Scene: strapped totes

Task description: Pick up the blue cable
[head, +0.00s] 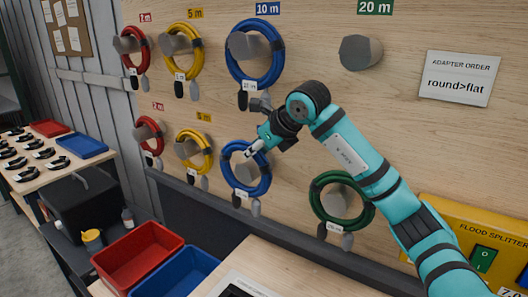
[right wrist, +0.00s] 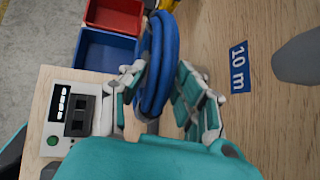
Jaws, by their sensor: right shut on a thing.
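Two coiled blue cables hang on the wooden board in the head view: an upper blue cable (head: 277,67) under the 10 m label, and a lower blue cable (head: 264,183) around a grey peg (head: 246,171). My right gripper (head: 254,147) is at the top of the lower coil. In the right wrist view, the right gripper (right wrist: 157,92) has its fingers on both sides of the blue cable (right wrist: 163,60) and is shut on it. The gripper hides part of the coil's top. My left gripper is not in view.
Red cables (head: 149,135), yellow cables (head: 193,152) and a green cable (head: 320,196) hang nearby. An empty peg (head: 360,52) is at the upper right. A red tote (head: 137,255) and a blue tote (head: 188,272) stand below. A yellow flood splitter box (head: 470,225) is at right.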

